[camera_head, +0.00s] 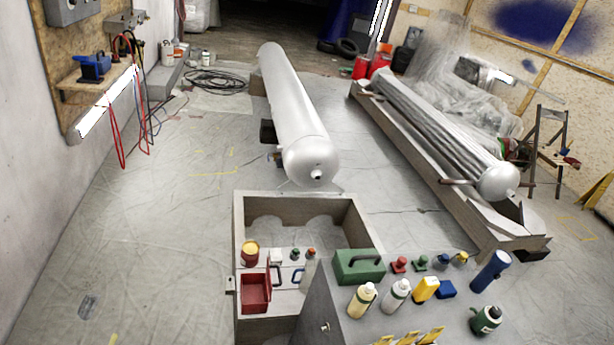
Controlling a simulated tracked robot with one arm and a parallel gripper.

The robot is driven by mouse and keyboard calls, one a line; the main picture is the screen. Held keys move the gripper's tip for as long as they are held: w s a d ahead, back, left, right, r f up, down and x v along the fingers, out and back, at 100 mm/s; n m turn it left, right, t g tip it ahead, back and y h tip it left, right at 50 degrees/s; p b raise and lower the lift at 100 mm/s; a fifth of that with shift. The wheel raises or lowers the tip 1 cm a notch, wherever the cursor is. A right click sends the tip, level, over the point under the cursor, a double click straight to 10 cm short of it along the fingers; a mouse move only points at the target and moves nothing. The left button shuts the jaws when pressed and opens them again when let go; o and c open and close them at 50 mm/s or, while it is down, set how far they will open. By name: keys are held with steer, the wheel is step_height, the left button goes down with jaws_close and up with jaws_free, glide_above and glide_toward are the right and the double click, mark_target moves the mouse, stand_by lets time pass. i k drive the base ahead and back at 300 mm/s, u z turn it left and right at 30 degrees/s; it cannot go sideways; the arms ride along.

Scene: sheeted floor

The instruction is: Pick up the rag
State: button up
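I cannot make out a rag for certain. A small blue block-like thing (446,289) lies on the grey box top beside a yellow container (426,289); it is too small to tell whether it is cloth. A small dark grey patch (87,306) lies flat on the sheeted floor at the lower left, and I cannot tell what it is. My gripper's fingers do not show clearly. Some yellow pieces (410,339) are cut off at the bottom edge, and I cannot tell what they are.
An open wooden box (240,215) holds a red case (256,292) and small items. A grey surface beside it carries a green toolbox (358,267), bottles and a blue cylinder (491,271). Long tanks (295,105) lie behind. The left floor is mostly clear.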

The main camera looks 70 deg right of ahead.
mark_target(275, 255)
steer(key=u, duration=0.05)
steer(key=k, duration=1.25)
steer(key=z, duration=1.2)
steer(key=i, duration=1)
